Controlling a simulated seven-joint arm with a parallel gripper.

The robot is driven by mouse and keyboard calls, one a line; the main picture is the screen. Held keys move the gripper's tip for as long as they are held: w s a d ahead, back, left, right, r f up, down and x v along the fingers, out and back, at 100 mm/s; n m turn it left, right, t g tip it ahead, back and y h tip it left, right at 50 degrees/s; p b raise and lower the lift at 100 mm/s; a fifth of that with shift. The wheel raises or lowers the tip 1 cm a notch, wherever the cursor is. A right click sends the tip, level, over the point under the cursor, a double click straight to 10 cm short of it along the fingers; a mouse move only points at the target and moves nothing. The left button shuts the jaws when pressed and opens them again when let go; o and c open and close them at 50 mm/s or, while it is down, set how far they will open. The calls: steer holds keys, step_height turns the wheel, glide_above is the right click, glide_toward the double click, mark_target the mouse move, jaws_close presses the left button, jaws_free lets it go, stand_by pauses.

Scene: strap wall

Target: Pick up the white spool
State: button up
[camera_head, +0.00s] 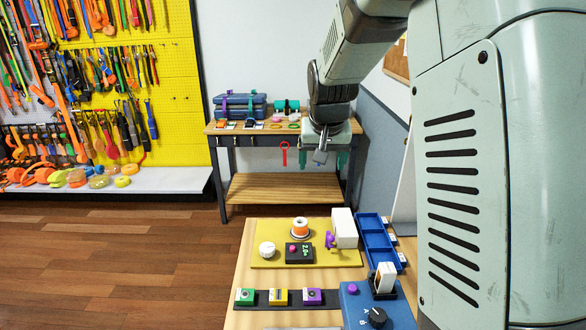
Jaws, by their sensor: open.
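A white spool (300,234) with an orange band around its middle stands upright on the yellow mat (345,258) on the near wooden table. My gripper (320,157) hangs at the end of my arm, high above and beyond the spool in the picture. It is open, small in view, and apart from the spool. Nothing shows between its fingers.
Near the spool are a white round dial (267,249), a black box (299,253) with a pink button, and a white block (344,228) with a purple knob. A blue tray (376,242) lies to the right. A workbench (282,189) stands behind.

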glide_toward(301, 224)
steer(key=shift+g, duration=0.3)
steer(key=x, duration=0.4)
steer(key=shift+w+f, duration=0.25)
steer(key=shift+w, duration=0.2)
steer(key=shift+x, duration=2.9)
steer(key=shift+a, duration=0.1)
steer(key=c, duration=1.1)
